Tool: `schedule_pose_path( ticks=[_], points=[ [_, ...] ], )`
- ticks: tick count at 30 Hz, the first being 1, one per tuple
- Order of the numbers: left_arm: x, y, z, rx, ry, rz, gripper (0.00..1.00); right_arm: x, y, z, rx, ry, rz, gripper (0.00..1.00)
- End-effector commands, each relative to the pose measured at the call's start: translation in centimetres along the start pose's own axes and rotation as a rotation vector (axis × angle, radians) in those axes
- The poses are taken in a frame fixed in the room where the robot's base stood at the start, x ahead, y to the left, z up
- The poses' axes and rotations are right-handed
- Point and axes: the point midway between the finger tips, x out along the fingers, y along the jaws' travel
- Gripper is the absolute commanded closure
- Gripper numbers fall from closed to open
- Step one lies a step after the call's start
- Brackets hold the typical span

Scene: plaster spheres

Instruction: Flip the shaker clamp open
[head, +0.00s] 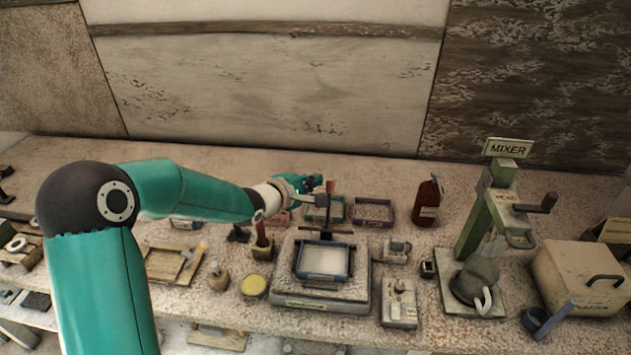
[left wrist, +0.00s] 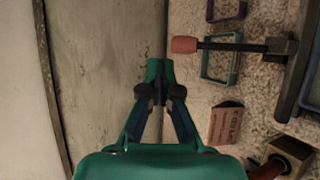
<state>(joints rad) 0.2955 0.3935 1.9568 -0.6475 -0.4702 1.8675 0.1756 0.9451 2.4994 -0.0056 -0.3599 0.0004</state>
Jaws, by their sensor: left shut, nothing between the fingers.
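The shaker (head: 305,299) is a pale box with a blue-framed tray (head: 323,276) on top. Its clamp is a dark lever (head: 326,216) with an orange handle end (head: 330,187), rising behind the tray. In the left wrist view the lever (left wrist: 235,47) runs from a dark block (left wrist: 280,48) left to the orange handle (left wrist: 184,45). My left gripper (head: 319,180) is shut and empty, close beside the handle in the head view. In the left wrist view its fingertips (left wrist: 159,68) are apart from the handle, to its left. My right gripper is not in view.
A green frame (head: 338,208) and a purple frame (head: 373,212) lie behind the shaker. A brown bottle (head: 427,201) and the green mixer (head: 485,225) stand to the right. A pinkish label card (left wrist: 227,122) lies near the lever. Small control boxes (head: 399,303) sit right of the shaker.

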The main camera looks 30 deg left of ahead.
Motion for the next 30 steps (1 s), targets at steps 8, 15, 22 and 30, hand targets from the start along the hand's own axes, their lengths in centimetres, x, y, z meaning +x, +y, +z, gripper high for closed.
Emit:
schedule_pose_path(
  ticks=[8, 15, 22, 30],
  points=[
    [-5.7, 2.6, -0.5, 0.003, 0.004, 0.005, 1.0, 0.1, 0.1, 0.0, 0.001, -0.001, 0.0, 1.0],
    [-8.3, 3.6, -0.5, 0.002, 0.002, 0.003, 1.0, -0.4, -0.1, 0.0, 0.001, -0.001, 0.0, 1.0],
    [-8.6, 3.6, -0.4, 0.002, 0.0, 0.001, 1.0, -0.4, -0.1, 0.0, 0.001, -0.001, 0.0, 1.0],
    [-8.6, 3.6, -0.4, 0.002, -0.001, 0.001, 1.0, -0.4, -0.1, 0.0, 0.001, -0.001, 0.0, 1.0]
  ],
)
